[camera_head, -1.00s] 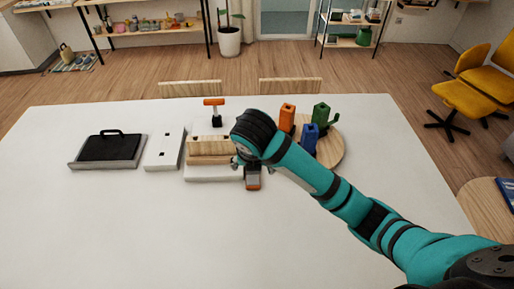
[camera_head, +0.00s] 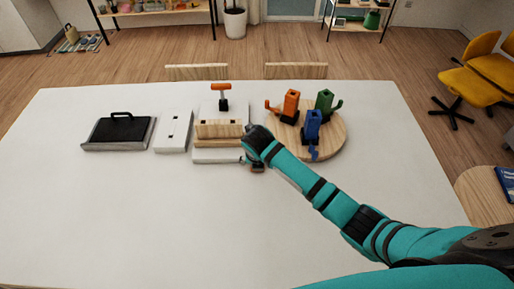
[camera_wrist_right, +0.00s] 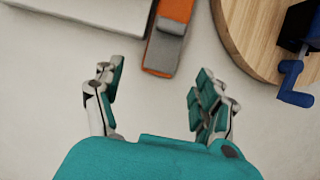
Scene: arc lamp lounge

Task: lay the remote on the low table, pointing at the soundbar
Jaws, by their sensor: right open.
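No object that I can be sure is a remote or a soundbar shows. A white table (camera_head: 110,220) fills the head view. In the right wrist view, a long orange and grey object (camera_wrist_right: 166,45) lies on the table, its grey end just ahead of the gap between my fingers. In the head view it is mostly hidden by my right gripper (camera_head: 257,162), which is low over the table in front of a white fixture. My right gripper (camera_wrist_right: 155,95) is open and empty, its fingers apart from the object. My left gripper is not in view.
The white fixture holds a wooden block (camera_head: 218,131) and has an orange-handled clamp (camera_head: 221,88). A round wooden board (camera_head: 335,142) carries orange, green and blue cranked blocks. A white plate (camera_head: 174,131) and a black-topped tray (camera_head: 118,131) stand left. The table's front is clear.

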